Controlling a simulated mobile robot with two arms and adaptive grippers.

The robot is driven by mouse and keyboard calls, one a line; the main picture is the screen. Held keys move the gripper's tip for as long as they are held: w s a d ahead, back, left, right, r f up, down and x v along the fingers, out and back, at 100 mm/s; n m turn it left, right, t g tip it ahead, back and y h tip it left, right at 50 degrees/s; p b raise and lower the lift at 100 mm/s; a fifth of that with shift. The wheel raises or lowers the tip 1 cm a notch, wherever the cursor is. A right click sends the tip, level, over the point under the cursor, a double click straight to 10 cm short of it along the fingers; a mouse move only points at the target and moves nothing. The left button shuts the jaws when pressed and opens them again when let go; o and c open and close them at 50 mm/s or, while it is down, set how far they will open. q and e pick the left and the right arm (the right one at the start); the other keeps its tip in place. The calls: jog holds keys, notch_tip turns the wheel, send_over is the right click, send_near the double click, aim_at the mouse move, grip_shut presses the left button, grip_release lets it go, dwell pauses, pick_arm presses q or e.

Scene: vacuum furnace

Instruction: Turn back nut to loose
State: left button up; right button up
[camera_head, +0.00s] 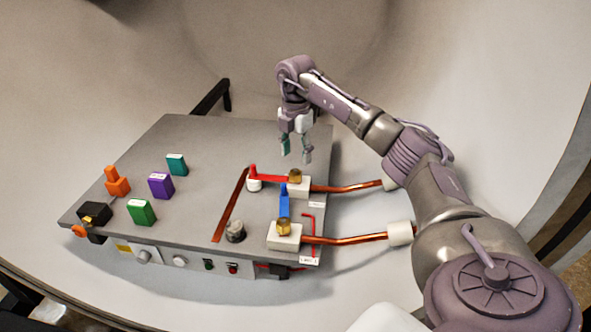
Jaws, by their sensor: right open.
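The back nut (295,175) is a brass-coloured nut on the white block at the back right of the grey panel, at the end of the rear copper rod. A second brass nut (283,227) sits on the front white block. My right gripper (296,156) points down, open and empty, just behind and above the back nut in the picture. Its fingertips look apart from the nut, but the exact height is hard to judge. My left gripper is not in view.
A red lever (268,178) lies beside the back nut, and a blue lever (284,202) stands between the two nuts. Two copper rods (345,188) run right to white sleeves. Green, purple, teal and orange blocks (161,186) stand on the panel's left half.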

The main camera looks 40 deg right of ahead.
aim_at(296, 172)
notch_tip(296, 172, down, 6)
jog(key=shift+r, duration=0.25)
jog(key=shift+f+p, duration=0.3)
jog(key=shift+w+f, duration=0.1)
jog(key=shift+f, duration=0.1)
jog(key=c, duration=0.5)
grip_shut()
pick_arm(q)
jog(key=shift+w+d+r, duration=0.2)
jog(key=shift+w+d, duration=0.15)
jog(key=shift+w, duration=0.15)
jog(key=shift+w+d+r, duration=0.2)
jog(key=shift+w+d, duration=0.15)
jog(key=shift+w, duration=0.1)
